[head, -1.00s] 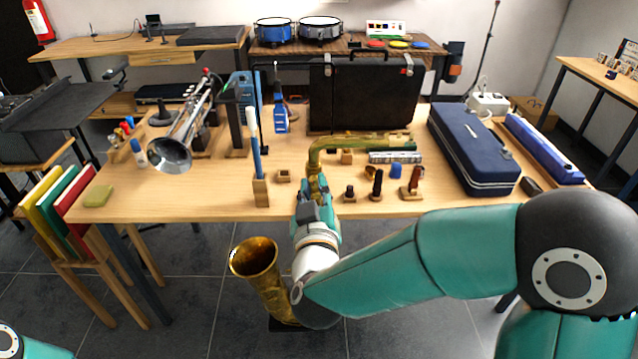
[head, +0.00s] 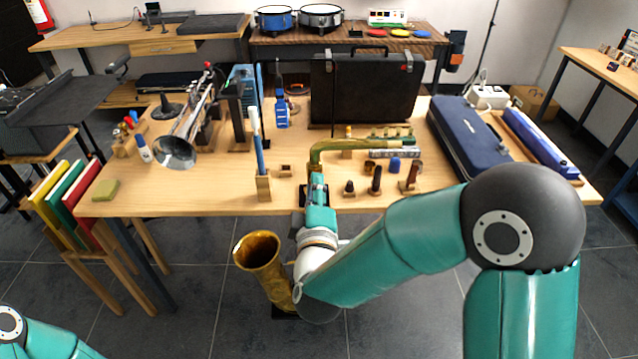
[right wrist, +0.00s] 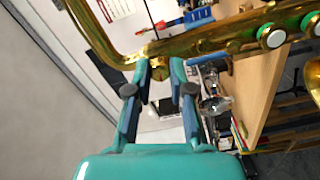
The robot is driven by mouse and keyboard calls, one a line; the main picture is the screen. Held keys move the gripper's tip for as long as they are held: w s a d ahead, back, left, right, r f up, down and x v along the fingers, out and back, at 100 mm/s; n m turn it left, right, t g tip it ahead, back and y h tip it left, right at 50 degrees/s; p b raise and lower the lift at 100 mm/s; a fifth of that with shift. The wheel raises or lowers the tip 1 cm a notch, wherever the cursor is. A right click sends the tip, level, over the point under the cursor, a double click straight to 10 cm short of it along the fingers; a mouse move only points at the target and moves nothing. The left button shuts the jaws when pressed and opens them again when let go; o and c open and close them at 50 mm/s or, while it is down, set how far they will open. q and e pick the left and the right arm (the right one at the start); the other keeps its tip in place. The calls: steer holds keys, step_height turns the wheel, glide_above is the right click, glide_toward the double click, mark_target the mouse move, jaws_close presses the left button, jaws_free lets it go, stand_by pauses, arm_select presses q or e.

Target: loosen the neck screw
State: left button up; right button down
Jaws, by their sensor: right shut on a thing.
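The brass saxophone stands in front of the table; its bell (head: 258,253) opens upward and its neck (head: 345,145) bends over the table edge. The neck tube and keys (right wrist: 220,38) cross the top of the right wrist view. The neck screw (right wrist: 160,74), a small brass knob, sits under the tube between the fingertips of my right gripper (right wrist: 160,68), which is shut on it. In the head view my right gripper (head: 317,182) is just below the neck and hides the screw. My left gripper is out of view; only part of that arm shows.
The wooden table (head: 220,196) holds a trumpet (head: 180,145), a black case (head: 365,88), a blue case (head: 465,138) and small pegs (head: 376,180) near the neck. Coloured books (head: 70,197) stand at the left. The table's front left is mostly clear.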

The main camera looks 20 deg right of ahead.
steer(key=shift+f+n+p, duration=0.15)
steer(key=shift+n+p, duration=0.6)
steer(key=shift+n, duration=1.45)
steer(key=shift+f+n+p, duration=0.15)
steer(key=shift+n+p, duration=0.6)
steer(key=shift+n, duration=1.45)
steer(key=shift+f, duration=0.1)
steer(key=c, duration=1.2)
jaws_free()
steer(key=shift+o, duration=0.8)
steer(key=shift+r, duration=0.2)
steer(key=shift+r, duration=0.1)
